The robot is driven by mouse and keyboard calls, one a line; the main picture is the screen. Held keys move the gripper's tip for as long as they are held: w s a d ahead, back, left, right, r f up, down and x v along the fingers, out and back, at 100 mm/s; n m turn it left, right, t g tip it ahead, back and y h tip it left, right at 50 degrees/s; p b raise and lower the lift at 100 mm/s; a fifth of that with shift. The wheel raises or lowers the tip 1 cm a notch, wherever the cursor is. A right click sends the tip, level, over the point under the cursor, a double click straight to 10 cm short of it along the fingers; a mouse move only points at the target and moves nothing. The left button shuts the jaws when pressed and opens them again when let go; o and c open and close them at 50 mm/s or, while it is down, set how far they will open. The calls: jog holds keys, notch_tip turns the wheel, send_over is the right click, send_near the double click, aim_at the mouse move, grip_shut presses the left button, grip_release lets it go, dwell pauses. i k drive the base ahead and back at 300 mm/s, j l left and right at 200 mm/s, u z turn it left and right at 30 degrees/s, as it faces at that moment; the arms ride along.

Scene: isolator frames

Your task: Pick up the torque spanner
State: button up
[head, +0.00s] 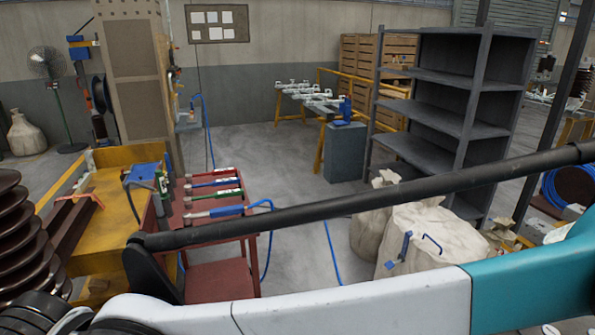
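A red cart (221,284) stands left of centre, with several long tools lying across its top. One has a thick blue handle (228,211) and lies nearest to me. Behind it lie a tool with a green handle (226,193), one with a blue handle (228,181) and one with a red handle (222,170). I cannot tell for sure which of these is the torque spanner. My arm crosses the lower part of the view, in front of the cart's lower part. My gripper is not recognisable in this view.
A yellow bench (112,190) adjoins the cart on the left, near brown ribbed insulators (16,235). Pale sacks (435,235) stand right of centre, before a dark shelf rack (437,115). Blue hoses (331,252) run over the floor. Grey floor (255,150) lies open behind the cart.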

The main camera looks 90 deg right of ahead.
aim_at(188, 177)
jog(key=z, duration=2.15)
jog(key=i+l+z, duration=0.5)
jog(key=l, duration=0.15)
jog(key=i+l+z, duration=0.5)
jog(key=i+u, duration=0.3)
jog(key=i, duration=0.35)
jog(key=i+l+u, duration=0.3)
jog(key=i, duration=0.3)
jog(key=i+j+u, duration=0.1)
jog(key=i+u, duration=0.35)
jog(key=i+l+u, duration=0.1)
jog(key=i+u, duration=0.35)
